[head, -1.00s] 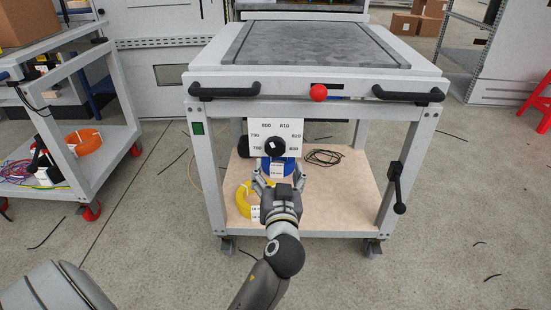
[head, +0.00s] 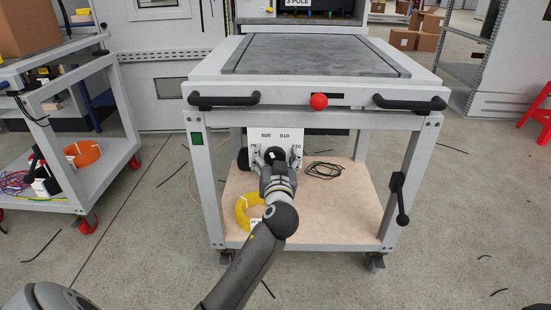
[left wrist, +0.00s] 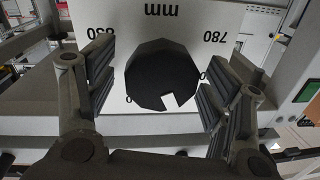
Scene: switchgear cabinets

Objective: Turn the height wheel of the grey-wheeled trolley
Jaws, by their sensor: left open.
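The trolley (head: 315,86) with grey castors stands in front of me. Its height wheel (left wrist: 163,72) is a dark, many-sided knob with a notch, on a white scale plate (head: 292,134) marked in mm. In the head view my left gripper (head: 276,156) is in front of the plate and mostly hides the wheel. In the left wrist view the open fingers (left wrist: 163,88) stand on either side of the wheel, with white plate showing between each finger and the knob. I cannot tell how far the fingertips reach along it. My right gripper is not in view.
The trolley has black handles, a red knob (head: 319,102) and a black lever (head: 399,198) on its right leg. A yellow coil (head: 246,212) and a dark cable (head: 323,170) lie on its lower shelf. A red-wheeled trolley (head: 112,168) stands left. Loose cables lie on the floor.

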